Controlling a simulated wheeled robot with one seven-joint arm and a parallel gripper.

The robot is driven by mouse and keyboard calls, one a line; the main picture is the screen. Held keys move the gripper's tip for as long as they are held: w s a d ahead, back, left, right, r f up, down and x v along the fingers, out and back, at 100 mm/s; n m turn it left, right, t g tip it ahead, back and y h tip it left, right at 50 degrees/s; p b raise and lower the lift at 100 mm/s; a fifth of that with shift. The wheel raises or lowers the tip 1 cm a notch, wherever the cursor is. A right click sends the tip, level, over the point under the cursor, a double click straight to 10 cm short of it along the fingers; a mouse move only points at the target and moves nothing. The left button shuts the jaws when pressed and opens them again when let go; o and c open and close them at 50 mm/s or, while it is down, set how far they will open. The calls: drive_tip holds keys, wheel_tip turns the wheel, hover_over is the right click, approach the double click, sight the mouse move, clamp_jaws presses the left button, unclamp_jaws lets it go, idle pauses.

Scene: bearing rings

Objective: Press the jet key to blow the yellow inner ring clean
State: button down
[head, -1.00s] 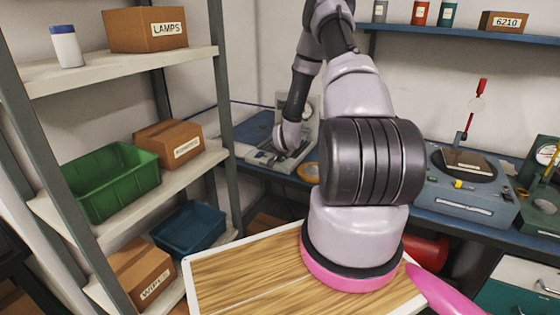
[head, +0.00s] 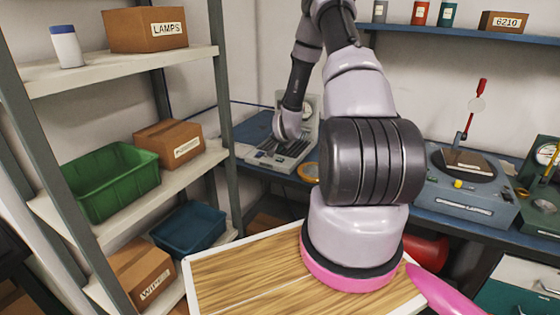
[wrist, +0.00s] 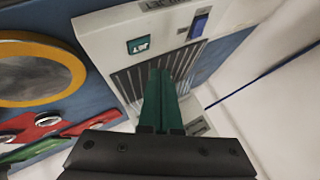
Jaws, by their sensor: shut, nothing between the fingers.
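My gripper (wrist: 163,100) has its green fingers together, with nothing seen between them. In the wrist view it is over the slatted grille (wrist: 128,82) of a pale grey station. A small dark green plate with pale lettering (wrist: 138,45) and a raised blue key (wrist: 199,24) sit on the panel beyond the fingertips, apart from them. I cannot tell which of these is the jet key. In the head view the station (head: 262,158) stands on the bench, and my wrist hides part of it. I cannot make out a small yellow ring on the grille; the fingers cover part of it.
A large yellow-rimmed round piece (wrist: 82,70) lies beside the station, also in the head view (head: 308,172). Red and green parts with metal rings (wrist: 38,125) are near it. A shelf rack with a green bin (head: 115,180) stands left.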

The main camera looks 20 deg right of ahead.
drive_tip(key=shift+r, duration=1.4)
drive_tip(key=shift+r, duration=0.15)
wheel_tip(320, 180, up, 13)
drive_tip(key=n, duration=0.2)
hover_over(280, 161)
drive_tip(key=a, duration=0.4)
drive_tip(key=s+a+r+n+y, duration=0.1)
drive_tip(key=s+a+r, duration=0.25)
drive_tip(key=r, duration=0.35)
drive_tip(key=s+a+r+n+y, duration=0.1)
drive_tip(key=s+a+r, duration=0.1)
drive_tip(key=s+r, duration=0.4)
drive_tip(key=s+a+r+n+y, duration=0.1)
drive_tip(key=s+r, duration=0.3)
drive_tip(key=s, duration=0.4)
drive_tip(key=s+a+r+n+g, duration=0.1)
drive_tip(key=s+a+r, duration=0.3)
drive_tip(key=s, duration=0.5)
drive_tip(key=s+a+r+n+y, duration=0.1)
drive_tip(key=s+a+r+n, duration=0.1)
drive_tip(key=s+r, duration=0.3)
drive_tip(key=s+a, duration=0.1)
drive_tip(key=s, duration=0.3)
drive_tip(key=shift+r+g+y, duration=0.25)
drive_tip(key=shift+g+y, duration=0.05)
drive_tip(key=shift+a, duration=0.1)
